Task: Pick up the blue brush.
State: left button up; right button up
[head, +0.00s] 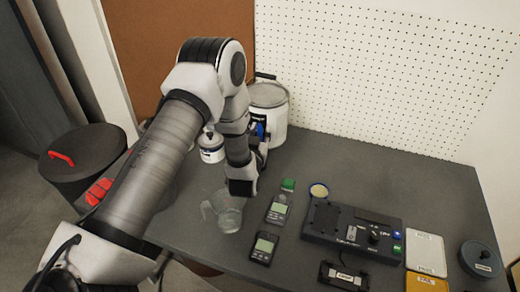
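My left arm reaches in from the left, and its gripper (243,186) points down over the dark table, behind the clear measuring jug. Its fingers are seen from behind and partly hidden, so I cannot tell whether they are open or shut. I cannot clearly make out a blue brush. A small blue patch (260,130) shows beside the gripper, in front of the white bucket; I cannot tell if it is the brush or part of the bucket's label. My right gripper is not in view.
A clear jug (229,216) stands just in front of the gripper. A white bucket (270,112) and a small white jar (211,148) stand behind. Handheld meters (264,247), a black device (350,232) and a white case (426,253) lie to the right. The back right of the table is clear.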

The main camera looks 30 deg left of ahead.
pick_arm(q)
grip_shut()
